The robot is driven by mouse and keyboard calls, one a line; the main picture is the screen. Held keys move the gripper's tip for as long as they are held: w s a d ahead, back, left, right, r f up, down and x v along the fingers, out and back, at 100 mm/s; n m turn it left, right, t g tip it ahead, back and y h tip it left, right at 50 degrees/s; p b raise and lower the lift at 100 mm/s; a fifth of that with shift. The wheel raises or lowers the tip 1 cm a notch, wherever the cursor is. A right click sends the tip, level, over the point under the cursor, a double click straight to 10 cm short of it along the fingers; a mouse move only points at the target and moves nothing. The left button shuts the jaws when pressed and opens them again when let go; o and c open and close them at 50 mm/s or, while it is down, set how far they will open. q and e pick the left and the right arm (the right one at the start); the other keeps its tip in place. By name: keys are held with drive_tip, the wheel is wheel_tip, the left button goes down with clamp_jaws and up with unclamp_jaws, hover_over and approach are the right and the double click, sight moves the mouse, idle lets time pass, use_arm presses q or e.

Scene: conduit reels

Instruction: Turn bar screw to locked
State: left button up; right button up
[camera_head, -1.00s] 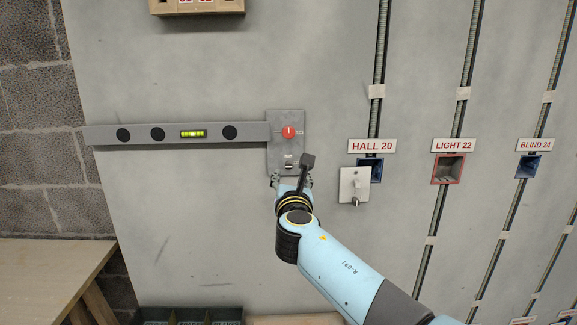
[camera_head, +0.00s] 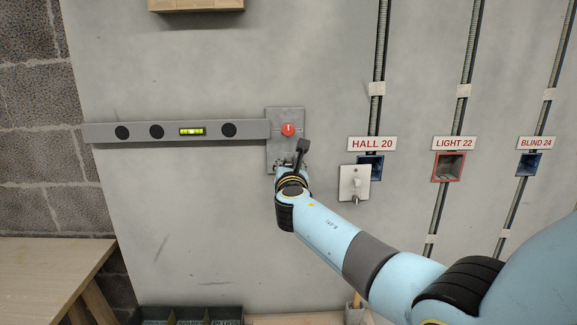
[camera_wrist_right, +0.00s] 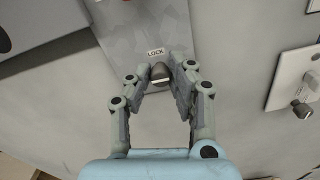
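A grey metal plate (camera_head: 272,118) is fixed to the wall at the right end of the grey level bar (camera_head: 215,131). A red round knob (camera_head: 288,130) with a white mark sits on its upper part. In the right wrist view, a small dark screw (camera_wrist_right: 160,72) sits on the plate just below a LOCK label (camera_wrist_right: 155,53). My right gripper (camera_wrist_right: 158,84) reaches up to it, with one finger on each side of the screw. The fingers look apart, and I see no clear contact. In the head view, the gripper and wrist hide the screw. My left gripper is out of view.
Right of the plate, a white switch plate (camera_head: 347,190) with a lever stands close to my right wrist. Wall boxes sit below the HALL 20, LIGHT 22 and BLIND 24 labels. Dark bins (camera_head: 190,313) stand below, and a wooden table (camera_head: 50,270) is at lower left.

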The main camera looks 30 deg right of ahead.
clamp_jaws()
drive_tip(key=shift+f+m+b, duration=0.15)
drive_tip(key=shift+m+b, duration=3.35)
drive_tip(key=shift+m, duration=0.95)
drive_tip(key=shift+f+m+b, duration=0.1)
drive_tip(key=shift+m+b, duration=3.35)
drive_tip(key=shift+m, duration=1)
